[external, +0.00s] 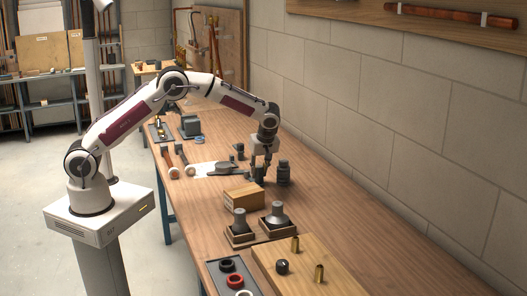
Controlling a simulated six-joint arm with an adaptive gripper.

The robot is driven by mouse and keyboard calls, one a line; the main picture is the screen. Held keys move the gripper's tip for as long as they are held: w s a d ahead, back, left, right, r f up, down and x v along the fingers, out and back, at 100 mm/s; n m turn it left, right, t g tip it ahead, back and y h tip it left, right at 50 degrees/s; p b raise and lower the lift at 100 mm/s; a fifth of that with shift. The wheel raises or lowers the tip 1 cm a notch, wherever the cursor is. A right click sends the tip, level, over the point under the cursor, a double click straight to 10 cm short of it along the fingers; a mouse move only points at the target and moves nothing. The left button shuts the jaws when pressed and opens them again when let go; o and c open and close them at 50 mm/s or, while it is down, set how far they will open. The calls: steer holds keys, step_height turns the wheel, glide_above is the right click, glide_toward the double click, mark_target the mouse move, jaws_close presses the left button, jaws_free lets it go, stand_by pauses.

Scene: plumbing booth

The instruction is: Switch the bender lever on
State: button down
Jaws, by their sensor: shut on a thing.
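My gripper (259,177) points down over the middle of the workbench, at the right end of a dark grey tool (226,168). This tool looks like the bender and lies low on a pale plate (200,169). The gripper is shut on a small dark part there, which appears to be the bender lever. The fingers largely hide that part, and the lever's exact angle is too small to tell.
A dark cylinder (284,173) stands close to the right of my gripper. A wooden block (244,198) and two grey-topped pieces in wooden holders (239,227) (278,218) are nearer the camera. Hammer-like tools (184,160) lie left.

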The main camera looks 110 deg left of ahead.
steer(key=shift+d, duration=0.2)
